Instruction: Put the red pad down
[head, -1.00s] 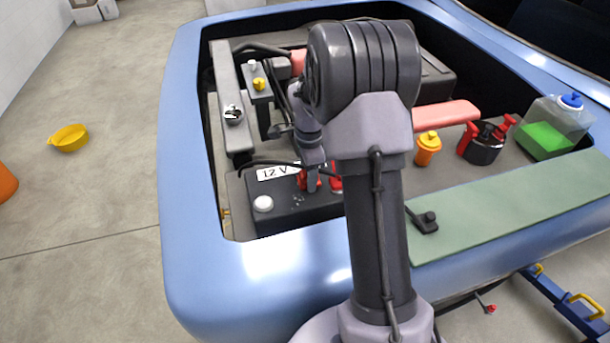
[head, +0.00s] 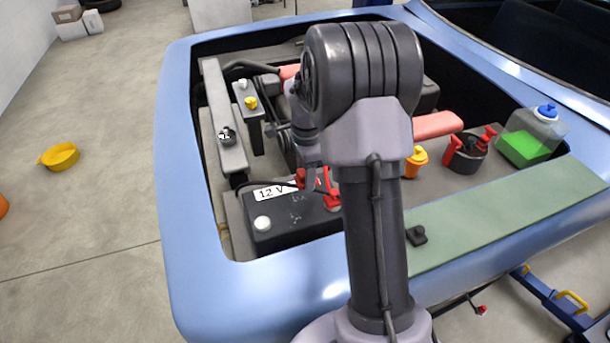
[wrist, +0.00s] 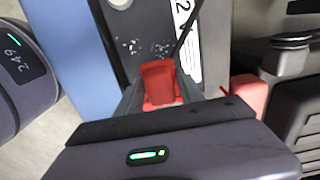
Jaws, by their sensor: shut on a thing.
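My gripper (wrist: 160,88) is shut on a red piece, which I take for the red pad (wrist: 160,82); it sits between the two dark fingers in the wrist view. In the head view the red pad (head: 308,178) shows partly, at the top right of the black battery (head: 290,224). Whether it touches the battery I cannot tell. The battery has a white "12 V" label and a white round cap (head: 262,223). Another red part (head: 331,197) shows at the battery's right end. My arm hides what lies right of it.
The open blue car body (head: 190,270) surrounds the engine bay. A green mat (head: 500,215) with a small black object (head: 416,236) lies on its front edge. An orange bottle (head: 415,163), a black-and-red item (head: 467,155) and a green-liquid jug (head: 530,140) stand right of my arm.

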